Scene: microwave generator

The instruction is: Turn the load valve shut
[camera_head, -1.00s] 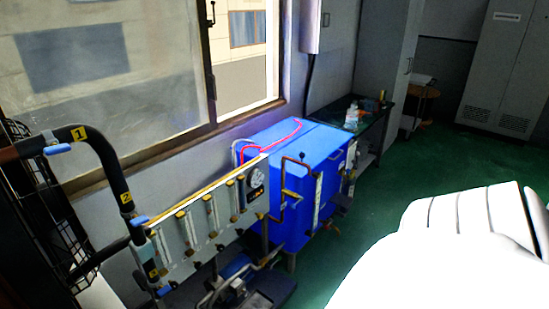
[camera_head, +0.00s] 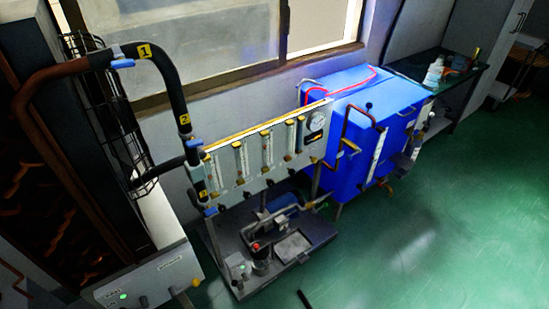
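I cannot tell for certain which part is the load valve; no readable label names it. Black piping (camera_head: 168,72) at the left carries yellow tags 1, 2 and 3. Blue valve handles sit on it: an upper handle (camera_head: 123,63) near tag 1, a middle handle (camera_head: 194,143) below tag 2, and a lower handle (camera_head: 210,211) near tag 3. The piping meets a panel of flow tubes (camera_head: 262,152) with a round gauge (camera_head: 317,122). Neither of my grippers can be made out, and nothing touches these handles.
A large blue tank (camera_head: 352,95) stands right of the panel. A pump skid (camera_head: 290,245) sits on the floor below it. A tall dark cabinet (camera_head: 60,150) and a grey control box (camera_head: 150,280) stand at the left. The green floor (camera_head: 440,250) at the right is open.

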